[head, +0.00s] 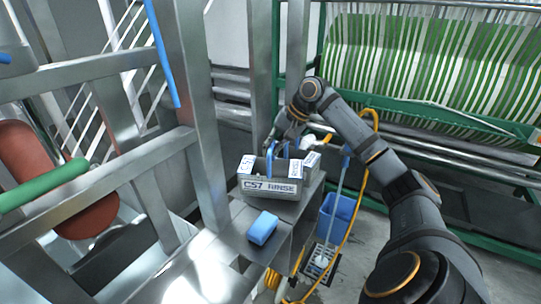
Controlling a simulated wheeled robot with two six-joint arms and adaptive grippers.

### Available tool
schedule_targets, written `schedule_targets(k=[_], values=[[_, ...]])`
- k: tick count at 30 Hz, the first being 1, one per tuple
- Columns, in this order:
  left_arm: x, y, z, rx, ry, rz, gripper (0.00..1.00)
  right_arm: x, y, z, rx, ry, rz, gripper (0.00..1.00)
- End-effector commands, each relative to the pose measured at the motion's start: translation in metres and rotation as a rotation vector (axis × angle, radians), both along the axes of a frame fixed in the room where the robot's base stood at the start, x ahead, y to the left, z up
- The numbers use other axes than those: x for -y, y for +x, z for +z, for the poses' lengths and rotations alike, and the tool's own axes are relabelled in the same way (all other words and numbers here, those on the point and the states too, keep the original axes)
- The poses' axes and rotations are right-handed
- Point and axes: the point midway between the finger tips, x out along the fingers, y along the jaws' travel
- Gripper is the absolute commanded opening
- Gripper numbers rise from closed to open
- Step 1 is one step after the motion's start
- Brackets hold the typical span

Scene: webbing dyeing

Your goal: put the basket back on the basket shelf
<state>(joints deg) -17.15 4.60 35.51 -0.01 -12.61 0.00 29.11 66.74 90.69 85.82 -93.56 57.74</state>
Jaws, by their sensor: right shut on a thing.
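The basket (270,187) is a small grey box marked "CS7 RINSE" with white labels and blue parts standing up from it. It is upright at the back of a grey metal shelf (235,233), near the middle of the head view. I cannot tell whether its bottom touches the shelf. My right gripper (277,146) reaches in from the right and is shut on the basket's upper part, at the blue handle. The fingertips are partly hidden by the basket and are small. My left gripper is not in view.
A blue block (262,228) lies on the shelf in front of the basket. Steel posts (193,110) and rails stand at the left. A blue bucket (337,216) and a yellow hose (359,205) are right of the shelf. Green-striped webbing (440,65) fills the back right.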

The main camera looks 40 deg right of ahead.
Motion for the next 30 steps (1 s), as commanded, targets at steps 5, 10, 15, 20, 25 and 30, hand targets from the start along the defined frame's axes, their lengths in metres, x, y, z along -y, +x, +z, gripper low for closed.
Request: schedule_targets(k=[5, 10, 15, 20, 25, 30], values=[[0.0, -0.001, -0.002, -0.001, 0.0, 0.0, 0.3, 0.001, -0.001, -0.024, -0.002, -0.002, 0.0, 0.0], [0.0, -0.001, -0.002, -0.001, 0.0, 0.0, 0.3, 0.0, -0.001, -0.028, 0.001, -0.001, 0.0, 0.0], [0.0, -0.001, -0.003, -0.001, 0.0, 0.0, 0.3, 0.0, -0.001, -0.029, 0.001, -0.001, 0.0, 0.0], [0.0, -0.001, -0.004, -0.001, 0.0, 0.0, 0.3, 0.0, -0.001, -0.031, -0.001, -0.001, 0.0, 0.17], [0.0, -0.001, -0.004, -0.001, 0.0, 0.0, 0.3, 0.0, -0.001, -0.031, -0.001, -0.001, 0.0, 0.35], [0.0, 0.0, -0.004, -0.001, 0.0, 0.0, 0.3, 0.0, -0.001, -0.031, -0.001, -0.001, 0.0, 0.35]])
